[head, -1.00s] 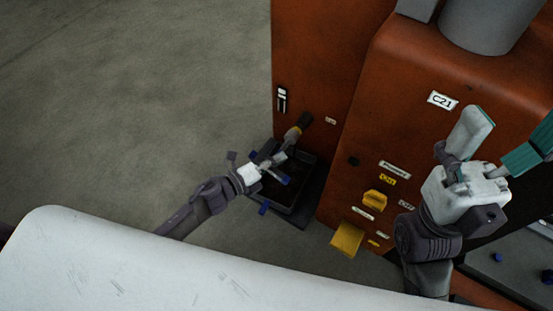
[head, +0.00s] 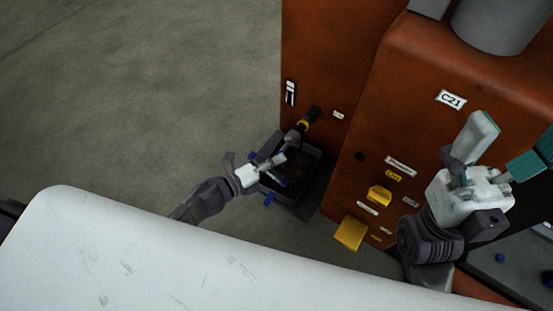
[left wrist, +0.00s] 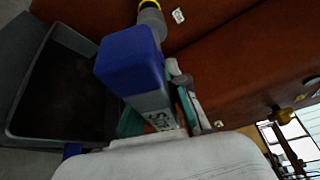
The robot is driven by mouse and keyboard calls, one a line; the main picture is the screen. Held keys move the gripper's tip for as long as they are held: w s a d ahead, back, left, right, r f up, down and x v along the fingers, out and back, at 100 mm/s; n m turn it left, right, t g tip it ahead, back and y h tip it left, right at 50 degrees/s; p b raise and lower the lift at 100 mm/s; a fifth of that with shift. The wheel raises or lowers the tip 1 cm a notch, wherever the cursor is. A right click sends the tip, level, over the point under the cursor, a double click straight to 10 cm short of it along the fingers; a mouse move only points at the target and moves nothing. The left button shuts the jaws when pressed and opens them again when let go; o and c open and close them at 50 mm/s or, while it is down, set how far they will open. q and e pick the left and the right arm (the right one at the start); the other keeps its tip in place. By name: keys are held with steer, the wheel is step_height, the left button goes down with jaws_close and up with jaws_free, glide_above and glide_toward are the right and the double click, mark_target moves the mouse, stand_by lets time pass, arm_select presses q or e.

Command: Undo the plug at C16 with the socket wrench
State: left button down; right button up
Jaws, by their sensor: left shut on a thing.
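My left gripper (head: 276,166) is shut on the socket wrench, in front of the orange machine. In the left wrist view the wrench (left wrist: 130,62) shows as a blue block with a grey labelled part between the fingers. Beyond it is a grey cylinder with a yellow band (left wrist: 150,12); in the head view this cylinder (head: 294,137) runs to a dark end at the machine's face. I cannot tell whether the wrench touches it. My right gripper (head: 508,140) is open and empty.
A dark open tray (head: 312,178) stands on the floor below the left gripper. The floor to the left is clear.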

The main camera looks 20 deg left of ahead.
mark_target(269, 174)
arm_select(q)
steer(key=shift+s+a+r+p, duration=0.15)
steer(key=shift+s+a, duration=0.2)
steer(key=shift+s, duration=0.6)
steer(key=shift+s+a+f+p, duration=0.15)
steer(key=shift+s+a, duration=0.2)
steer(key=shift+s, duration=0.55)
steer(key=shift+s+a+r+p, duration=0.15)
steer(key=shift+s+a, duration=0.2)
steer(key=shift+s, duration=0.6)
steer(key=s+a, duration=0.2)
steer(key=s, duration=0.4)
steer(key=shift+s+a+p, duration=0.15)
steer(key=shift+s+p, duration=0.15)
steer(key=shift+p, duration=0.15)
